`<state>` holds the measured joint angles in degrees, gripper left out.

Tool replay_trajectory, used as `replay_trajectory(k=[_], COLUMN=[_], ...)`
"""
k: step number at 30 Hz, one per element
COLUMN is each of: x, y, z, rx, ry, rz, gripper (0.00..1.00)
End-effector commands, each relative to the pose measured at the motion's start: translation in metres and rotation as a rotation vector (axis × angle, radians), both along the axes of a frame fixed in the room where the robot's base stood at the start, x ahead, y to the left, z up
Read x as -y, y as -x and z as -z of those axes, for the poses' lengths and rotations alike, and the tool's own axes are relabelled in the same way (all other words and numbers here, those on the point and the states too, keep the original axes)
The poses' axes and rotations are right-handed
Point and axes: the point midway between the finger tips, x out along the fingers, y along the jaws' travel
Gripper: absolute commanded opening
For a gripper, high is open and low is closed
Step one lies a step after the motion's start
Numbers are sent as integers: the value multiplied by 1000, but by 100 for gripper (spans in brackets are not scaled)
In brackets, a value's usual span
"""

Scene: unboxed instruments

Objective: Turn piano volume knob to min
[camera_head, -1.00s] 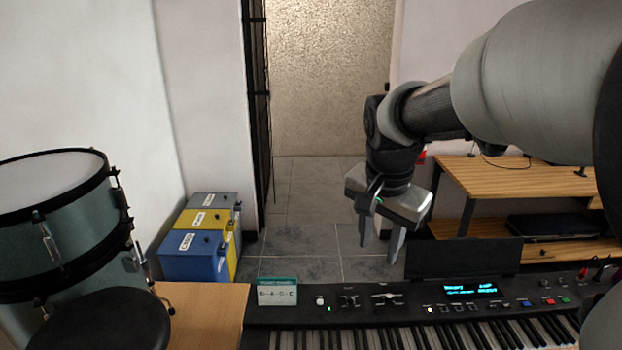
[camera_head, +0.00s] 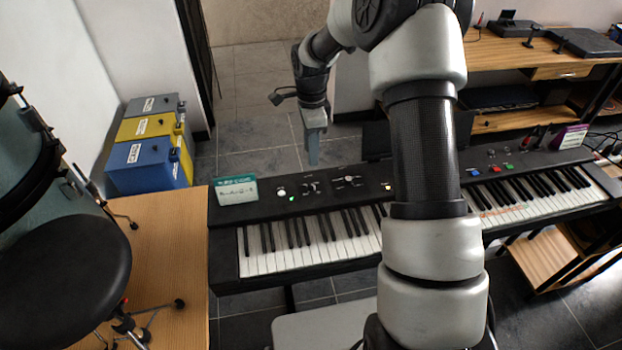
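The black piano (camera_head: 226,262) runs across the view from the middle to the right. A small white round knob (camera_head: 281,191) sits at the left end of its control panel, beside a green light. I cannot read its label or its turn position. Small levers or sliders (camera_head: 312,187) lie to its right. My gripper (camera_head: 313,160) points down just behind the panel, above and slightly right of the white knob, apart from it. Its fingers are seen edge-on and overlap, so the gap between them is hidden. Nothing shows in them.
A teal-and-white card (camera_head: 237,190) stands at the piano's left end. A wooden desk (camera_head: 165,250), a drum stool (camera_head: 70,280) and stacked cases (camera_head: 145,150) are on the left. A wooden shelf unit (camera_head: 550,60) stands behind right. My arm hides the piano's middle.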

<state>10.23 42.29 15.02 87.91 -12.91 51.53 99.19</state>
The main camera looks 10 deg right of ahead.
Motion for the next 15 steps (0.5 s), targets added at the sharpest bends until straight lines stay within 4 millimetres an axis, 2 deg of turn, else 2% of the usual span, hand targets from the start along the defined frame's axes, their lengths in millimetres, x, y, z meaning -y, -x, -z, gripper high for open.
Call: replay_trajectory(k=[1, 9, 15], x=[0, 0, -1], y=[2, 1, 1], z=[13, 71, 105], rx=[-6, -3, -2], ry=[-2, -2, -2], rz=[0, 0, -1], gripper=[37, 37, 37])
